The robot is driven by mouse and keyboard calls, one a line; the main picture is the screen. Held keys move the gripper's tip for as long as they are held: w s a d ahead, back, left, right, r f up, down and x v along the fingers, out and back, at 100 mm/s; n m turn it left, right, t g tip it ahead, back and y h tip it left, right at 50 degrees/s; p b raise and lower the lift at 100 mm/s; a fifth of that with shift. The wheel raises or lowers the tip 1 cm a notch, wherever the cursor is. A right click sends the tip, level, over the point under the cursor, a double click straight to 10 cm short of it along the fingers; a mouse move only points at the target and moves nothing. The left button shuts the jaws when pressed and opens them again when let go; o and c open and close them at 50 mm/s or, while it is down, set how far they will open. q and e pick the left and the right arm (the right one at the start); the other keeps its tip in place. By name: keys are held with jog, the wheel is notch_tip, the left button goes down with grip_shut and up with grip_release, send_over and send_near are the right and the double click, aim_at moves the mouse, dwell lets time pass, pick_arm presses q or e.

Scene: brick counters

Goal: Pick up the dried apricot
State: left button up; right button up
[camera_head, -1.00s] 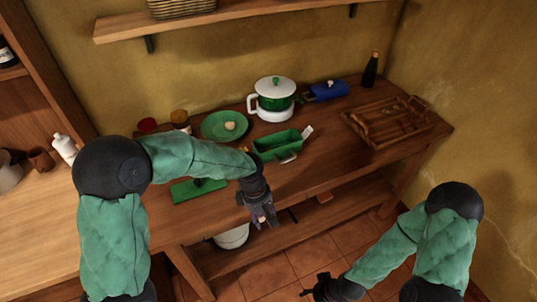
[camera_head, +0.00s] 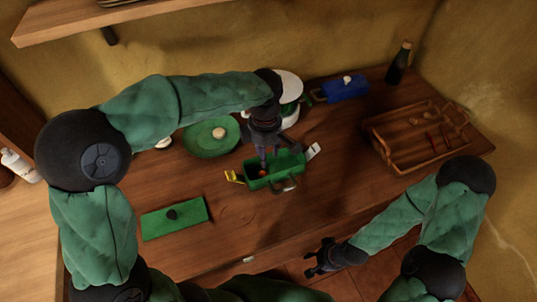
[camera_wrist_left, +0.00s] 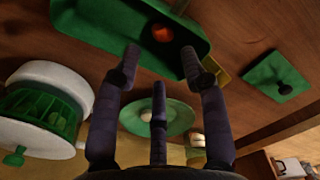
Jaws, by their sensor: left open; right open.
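The dried apricot looks to be the small orange piece (camera_wrist_left: 162,34) inside the green rectangular container (camera_wrist_left: 98,15). In the head view a bit of orange (camera_head: 263,174) shows in the green container (camera_head: 290,162), partly hidden by my left gripper. My left gripper (camera_head: 265,160) points down over the container, fingers spread and empty. In the left wrist view the apricot lies just beyond the open fingertips (camera_wrist_left: 161,62), apart from them. My right gripper (camera_head: 318,262) is open and empty, low in front of the counter.
A green plate (camera_head: 203,146) with a pale round item stands left of the container, and a green lid (camera_head: 174,218) lies front left. Behind are a white-green pot (camera_head: 290,84) and a blue dish (camera_head: 345,88). A wooden tray (camera_head: 400,152) stands right.

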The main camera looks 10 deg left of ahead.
pick_arm(q)
jog(key=b, duration=0.2)
send_over(263, 174)
jog(key=f, duration=0.5)
jog(key=shift+w+d+f, duration=0.1)
jog(key=shift+w+d, duration=0.15)
jog(key=shift+d, duration=0.05)
jog(key=f+b, duration=0.1)
jog(key=f, duration=0.1)
jog(key=a+f+b, duration=0.1)
jog(key=f+b, duration=0.1)
jog(key=shift+s+f, duration=0.1)
jog(key=shift+f, duration=0.25)
jog(key=shift+s+d+f, duration=0.1)
jog(key=shift+s+f, duration=0.1)
jog(key=shift+f, duration=0.05)
jog(key=shift+w, duration=0.1)
jog(key=c, duration=0.6)
